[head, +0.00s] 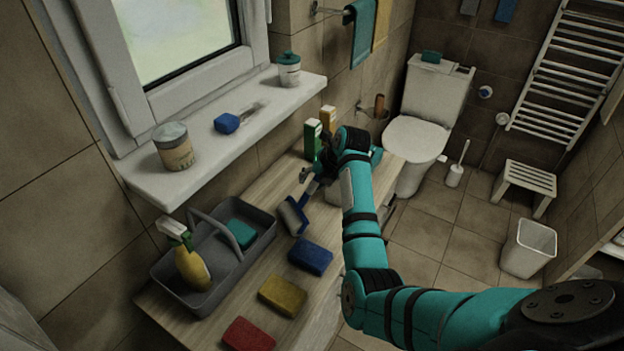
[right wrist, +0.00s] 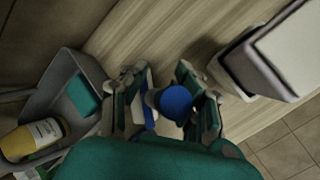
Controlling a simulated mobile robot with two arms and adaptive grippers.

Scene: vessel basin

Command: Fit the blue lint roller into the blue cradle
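The blue lint roller (head: 293,215) is low over the wooden counter in the head view, beside the grey caddy, its handle slanting up to my right gripper (head: 311,179). In the right wrist view a round blue handle end (right wrist: 175,100) sits between the fingers of my right gripper (right wrist: 170,92), which look shut on it. I cannot tell whether the roller touches the counter. A blue block (head: 310,256), seemingly the blue cradle, lies on the counter nearer me, apart from the roller. My left gripper is out of view.
A yellow block (head: 282,296) and a red block (head: 248,334) lie in line with the blue one. The grey caddy (head: 167,268) with a spray bottle (head: 192,268) stands left. The windowsill (head: 200,172) overhangs.

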